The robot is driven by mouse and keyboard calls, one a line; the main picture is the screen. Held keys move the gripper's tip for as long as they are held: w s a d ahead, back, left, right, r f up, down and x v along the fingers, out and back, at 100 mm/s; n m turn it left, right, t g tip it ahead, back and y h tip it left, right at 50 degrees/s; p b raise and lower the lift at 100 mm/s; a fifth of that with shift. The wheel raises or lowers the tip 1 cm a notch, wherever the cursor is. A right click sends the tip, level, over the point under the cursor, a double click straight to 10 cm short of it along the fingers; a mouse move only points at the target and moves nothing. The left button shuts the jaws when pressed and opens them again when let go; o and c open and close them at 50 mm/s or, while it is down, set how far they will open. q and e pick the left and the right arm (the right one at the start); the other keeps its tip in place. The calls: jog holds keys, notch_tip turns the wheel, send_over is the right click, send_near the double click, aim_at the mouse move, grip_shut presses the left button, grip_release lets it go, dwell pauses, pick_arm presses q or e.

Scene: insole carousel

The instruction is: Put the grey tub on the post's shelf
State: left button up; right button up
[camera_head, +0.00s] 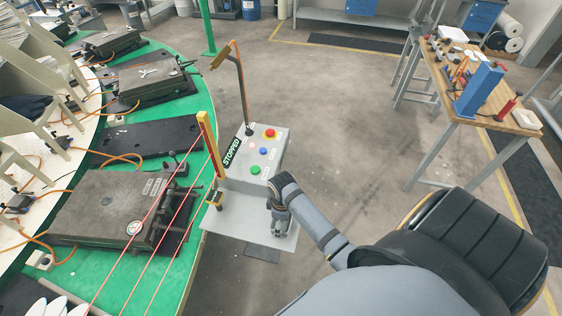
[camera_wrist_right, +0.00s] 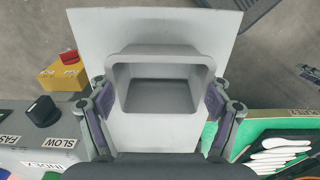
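The grey tub (camera_wrist_right: 160,58) is an open-topped box in the right wrist view, between the two fingers of my right gripper (camera_head: 280,222). The finger pads lie against its two sides. The post's shelf (camera_head: 230,227) is a flat light-grey plate below the control box (camera_head: 262,150). It also shows behind the tub in the right wrist view (camera_wrist_right: 90,30). The tub is over the shelf; I cannot tell whether it touches it. In the head view the tub is mostly hidden by my right gripper. My left gripper is not in view.
The control box carries coloured buttons and a STOPPED sign (camera_head: 231,151). A yellow post (camera_head: 210,145) and red cords (camera_head: 160,225) run beside the green-edged carousel (camera_head: 185,265) at left. A workbench (camera_head: 470,100) stands at the right. Open floor (camera_head: 345,110) lies between.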

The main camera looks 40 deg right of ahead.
jog(key=o, duration=0.3)
jog(key=shift+s+r, duration=0.15)
jog(key=shift+s, duration=0.25)
jog(key=shift+o, duration=0.2)
jog(key=shift+w, duration=0.15)
jog(key=shift+r, duration=0.45)
notch_tip(320, 180, up, 4)
jog(key=shift+f+b, duration=0.15)
jog(key=shift+b, duration=0.6)
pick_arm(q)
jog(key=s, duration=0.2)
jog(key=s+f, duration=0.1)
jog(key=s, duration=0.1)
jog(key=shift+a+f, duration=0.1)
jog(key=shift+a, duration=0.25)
pick_arm(e)
notch_tip(320, 180, up, 8)
jog(key=shift+f, duration=0.25)
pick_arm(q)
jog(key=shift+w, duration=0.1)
